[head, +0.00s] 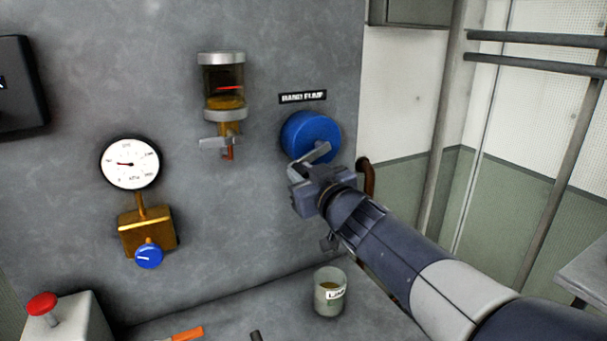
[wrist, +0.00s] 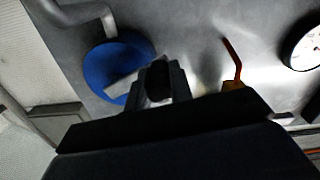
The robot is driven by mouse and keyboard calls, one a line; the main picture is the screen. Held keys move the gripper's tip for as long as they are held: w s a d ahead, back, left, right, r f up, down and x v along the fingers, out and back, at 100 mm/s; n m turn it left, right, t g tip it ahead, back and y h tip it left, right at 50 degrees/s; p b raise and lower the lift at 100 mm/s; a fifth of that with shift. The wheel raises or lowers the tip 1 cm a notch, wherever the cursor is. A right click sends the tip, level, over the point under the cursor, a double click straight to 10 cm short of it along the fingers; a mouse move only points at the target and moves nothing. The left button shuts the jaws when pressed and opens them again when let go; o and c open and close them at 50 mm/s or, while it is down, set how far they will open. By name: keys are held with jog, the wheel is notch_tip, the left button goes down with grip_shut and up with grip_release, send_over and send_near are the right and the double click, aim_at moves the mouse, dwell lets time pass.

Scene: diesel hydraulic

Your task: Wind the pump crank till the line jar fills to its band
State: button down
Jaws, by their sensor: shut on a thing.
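The hand pump is a blue round body (head: 310,136) on the grey wall under a "HAND PUMP" plate, with a light grey crank arm (head: 317,153) across its face. My gripper (head: 300,180) is at the crank's outer end, below the pump's centre. In the wrist view the jaws are shut on a dark crank knob (wrist: 158,80), in front of the blue body (wrist: 112,65).
A grey lever valve (head: 215,143) is under the bowl. A white dial gauge (head: 131,163) sits above a brass block with a blue knob (head: 149,256). A red button box (head: 45,308) and an orange-handled tool (head: 186,335) are at front left. A brown pipe (head: 368,178) is right of the pump.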

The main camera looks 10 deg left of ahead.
jog(key=shift+r, duration=0.15)
jog(key=r+m+p, duration=0.1)
jog(key=p, duration=0.1)
jog(key=r+m+p, duration=0.1)
jog(key=m+p, duration=0.1)
jog(key=p, duration=0.1)
jog(key=shift+s+a+r, duration=0.15)
jog(key=shift+a, duration=0.05)
jog(key=r+m+p, duration=0.1)
jog(key=m+p, duration=0.1)
jog(key=p, duration=0.1)
jog(key=shift+r+p, duration=0.2)
jog(key=shift+p, duration=0.15)
jog(key=m+p, duration=0.1)
jog(key=r+m+p, duration=0.1)
jog(key=p, duration=0.1)
jog(key=shift+d+m, duration=0.1)
jog(key=shift+m, duration=0.2)
jog(key=c, duration=1.3)
grip_release()
jog(key=shift+o, duration=0.2)
